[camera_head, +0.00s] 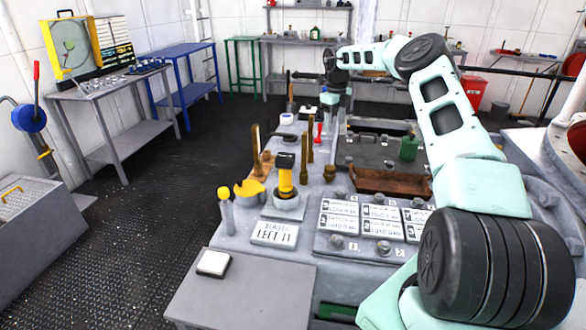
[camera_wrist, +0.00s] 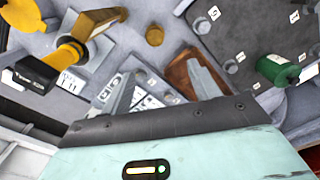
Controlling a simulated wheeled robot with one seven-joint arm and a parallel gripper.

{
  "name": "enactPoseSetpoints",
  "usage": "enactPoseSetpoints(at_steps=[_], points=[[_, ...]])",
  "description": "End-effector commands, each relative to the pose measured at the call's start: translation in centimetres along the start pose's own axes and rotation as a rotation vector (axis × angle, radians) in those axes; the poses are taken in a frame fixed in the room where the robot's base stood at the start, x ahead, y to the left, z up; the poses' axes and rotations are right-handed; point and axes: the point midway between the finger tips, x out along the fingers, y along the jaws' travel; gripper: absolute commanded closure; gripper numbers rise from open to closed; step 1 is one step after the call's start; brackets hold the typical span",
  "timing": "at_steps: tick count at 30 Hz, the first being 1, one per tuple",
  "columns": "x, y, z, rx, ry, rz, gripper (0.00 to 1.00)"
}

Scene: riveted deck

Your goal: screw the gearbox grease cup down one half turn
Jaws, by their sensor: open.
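A small brass cup (camera_head: 329,172), which I take to be the grease cup, stands on the grey bench in the head view, left of a rusty brown tray. It also shows in the wrist view (camera_wrist: 154,35), at top centre beyond my fingertips. My gripper (camera_wrist: 160,85) is open, with its two fingers apart and no object seen between them. The cup is apart from both fingers. Any thread under the cup is too small to tell.
A yellow post with a black head (camera_head: 285,175), a yellow scoop-like piece (camera_head: 249,188) and upright wooden handles (camera_head: 309,140) stand left of the cup.

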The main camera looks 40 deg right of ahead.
Motion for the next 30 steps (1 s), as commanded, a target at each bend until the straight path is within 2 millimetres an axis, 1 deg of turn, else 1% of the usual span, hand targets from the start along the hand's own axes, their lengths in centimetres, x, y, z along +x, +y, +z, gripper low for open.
enactPoseSetpoints(at_steps=[1, 3, 5, 8, 24, 30], points=[[0.3, -0.4, -0.7, 0.024, 0.005, 0.031, 0.39], [0.8, -0.5, -1.1, 0.037, 0.008, 0.052, 0.39], [1.3, -0.5, -1.1, 0.038, 0.01, 0.056, 0.39], [2.6, -0.3, -1.1, 0.035, 0.011, 0.054, 0.39], [13.5, 0.3, -1.1, 0.034, 0.01, 0.051, 0.39], [16.5, 0.4, -1.1, 0.035, 0.009, 0.05, 0.39]])
